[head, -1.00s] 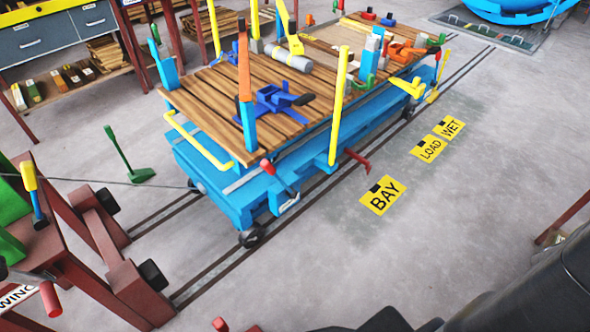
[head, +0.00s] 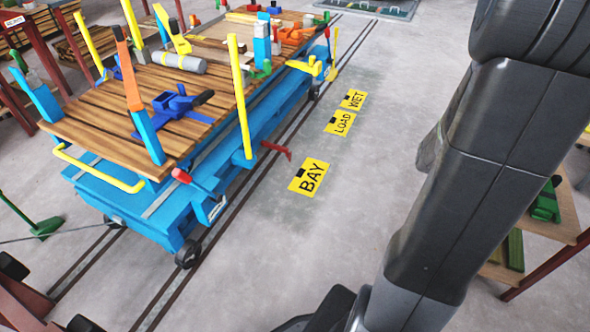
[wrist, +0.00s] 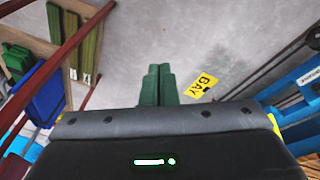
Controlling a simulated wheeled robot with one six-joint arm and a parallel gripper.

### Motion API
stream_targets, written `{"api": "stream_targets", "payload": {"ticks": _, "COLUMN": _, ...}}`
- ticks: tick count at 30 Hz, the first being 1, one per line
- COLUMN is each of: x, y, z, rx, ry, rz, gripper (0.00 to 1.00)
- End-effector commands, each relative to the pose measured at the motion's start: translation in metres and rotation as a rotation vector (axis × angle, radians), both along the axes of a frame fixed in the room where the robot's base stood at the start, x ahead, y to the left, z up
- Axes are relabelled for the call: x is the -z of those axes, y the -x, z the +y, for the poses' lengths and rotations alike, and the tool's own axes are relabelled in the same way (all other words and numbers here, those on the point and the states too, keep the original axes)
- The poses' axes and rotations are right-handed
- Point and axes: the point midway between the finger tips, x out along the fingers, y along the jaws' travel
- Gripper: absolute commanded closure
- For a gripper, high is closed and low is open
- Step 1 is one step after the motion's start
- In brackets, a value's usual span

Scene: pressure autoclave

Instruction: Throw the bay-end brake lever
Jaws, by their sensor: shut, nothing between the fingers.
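The blue trolley (head: 165,205) stands on rails in the left half of the head view. A lever with a red grip (head: 181,175) and a pale shaft is on its near end corner, by the BAY floor plate; it looks like the bay-end brake lever. It is tilted, with the grip up and to the left. My gripper shows only in the wrist view (wrist: 158,86), as two green fingers closed together with nothing between them. It is over bare floor, apart from the trolley, whose blue side (wrist: 305,90) shows at the right. The lever is not clearly visible there.
A yellow BAY plate (head: 309,177) lies on the floor beside the trolley, with LOAD (head: 340,123) and WET (head: 353,100) plates beyond. A dark red bar (head: 276,150) juts from the trolley's side. Shelving (head: 540,225) stands at the right. Floor between is clear.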

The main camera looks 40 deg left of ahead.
Motion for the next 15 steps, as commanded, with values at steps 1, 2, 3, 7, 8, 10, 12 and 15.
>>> {"api": "stream_targets", "payload": {"ticks": 1, "x": 0.030, "y": -0.011, "z": 0.019, "rx": -0.135, "ry": 0.073, "rz": 0.067, "gripper": 1.00}}
{"api": "stream_targets", "payload": {"ticks": 2, "x": 0.038, "y": -0.016, "z": 0.028, "rx": -0.208, "ry": 0.120, "rz": 0.105, "gripper": 1.00}}
{"api": "stream_targets", "payload": {"ticks": 3, "x": 0.049, "y": -0.024, "z": 0.039, "rx": -0.301, "ry": 0.188, "rz": 0.151, "gripper": 1.00}}
{"api": "stream_targets", "payload": {"ticks": 7, "x": 0.078, "y": -0.049, "z": 0.077, "rx": -0.583, "ry": 0.438, "rz": 0.276, "gripper": 1.00}}
{"api": "stream_targets", "payload": {"ticks": 8, "x": 0.083, "y": -0.056, "z": 0.088, "rx": -0.644, "ry": 0.503, "rz": 0.297, "gripper": 1.00}}
{"api": "stream_targets", "payload": {"ticks": 10, "x": 0.094, "y": -0.070, "z": 0.113, "rx": -0.770, "ry": 0.660, "rz": 0.341, "gripper": 1.00}}
{"api": "stream_targets", "payload": {"ticks": 12, "x": 0.102, "y": -0.084, "z": 0.143, "rx": -0.879, "ry": 0.825, "rz": 0.368, "gripper": 1.00}}
{"api": "stream_targets", "payload": {"ticks": 15, "x": 0.107, "y": -0.098, "z": 0.188, "rx": -0.992, "ry": 1.051, "rz": 0.379, "gripper": 1.00}}
